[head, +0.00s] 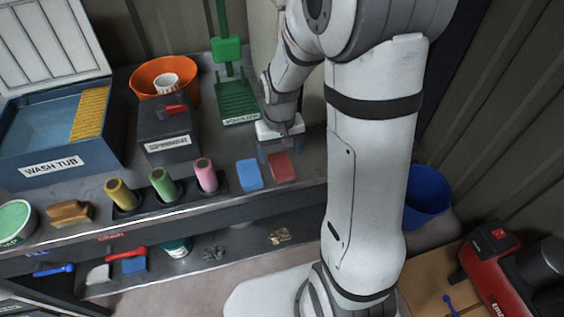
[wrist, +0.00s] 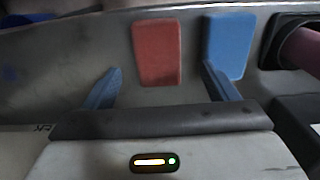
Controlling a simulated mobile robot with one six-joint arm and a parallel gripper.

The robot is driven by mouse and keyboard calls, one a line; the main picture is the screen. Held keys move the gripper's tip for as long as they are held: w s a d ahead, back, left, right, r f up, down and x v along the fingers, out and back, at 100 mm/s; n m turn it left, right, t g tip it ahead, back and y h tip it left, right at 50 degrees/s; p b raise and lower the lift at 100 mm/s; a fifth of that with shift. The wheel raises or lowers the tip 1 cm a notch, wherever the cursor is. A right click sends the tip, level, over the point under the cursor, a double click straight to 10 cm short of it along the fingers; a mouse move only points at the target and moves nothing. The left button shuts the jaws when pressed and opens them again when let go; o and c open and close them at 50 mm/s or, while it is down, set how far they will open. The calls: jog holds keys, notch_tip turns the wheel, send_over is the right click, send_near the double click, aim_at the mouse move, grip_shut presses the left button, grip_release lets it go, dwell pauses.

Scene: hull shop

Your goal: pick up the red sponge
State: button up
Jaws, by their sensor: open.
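The red sponge (head: 281,167) lies flat on the bench top, just right of a blue sponge (head: 250,175) in the head view. My gripper (wrist: 162,88) is open and empty. In the head view my gripper (head: 278,150) hangs just behind the red sponge; its fingertips are hard to make out there.
Pink (head: 206,175), green and yellow rolls stand in dark holders left of the sponges. A green rack (head: 238,103), an orange bowl (head: 188,69), a grey box (head: 165,128) and a wash tub (head: 50,168) stand farther back and left. A blue bucket (head: 428,190) is at right.

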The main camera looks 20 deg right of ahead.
aim_at(281, 163)
notch_tip(281, 163, down, 4)
jog(key=shift+d+f+p, duration=0.1)
jog(key=shift+d+p, duration=0.05)
jog(key=shift+p, duration=0.15)
jog(key=c, duration=1.1)
jog(key=shift+c, duration=0.2)
notch_tip(281, 163, up, 10)
jog(key=b, duration=0.1)
